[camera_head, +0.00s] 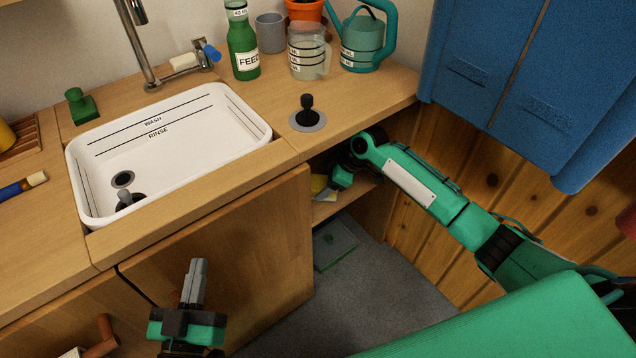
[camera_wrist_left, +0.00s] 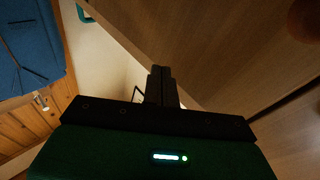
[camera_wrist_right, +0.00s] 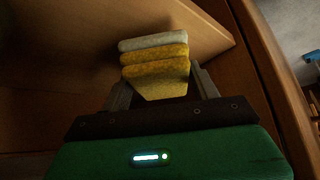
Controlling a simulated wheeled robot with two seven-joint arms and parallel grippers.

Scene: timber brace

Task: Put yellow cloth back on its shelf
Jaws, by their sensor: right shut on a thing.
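The yellow cloth (camera_wrist_right: 156,70) is a folded bundle between the fingers of my right gripper (camera_wrist_right: 160,88) in the right wrist view. A pale grey-white layer (camera_wrist_right: 153,41) shows at its far side; I cannot tell if it is part of the same cloth. My right gripper is shut on the yellow cloth.
The cabinet door (camera_head: 225,255) stands left of the open space. A white sink (camera_head: 215,130) is set in the counter (camera_head: 375,95). A green bottle (camera_head: 242,50), jug (camera_head: 308,55) and watering can (camera_head: 363,45) stand at the back. Blue cabinets (camera_head: 530,80) hang at right.

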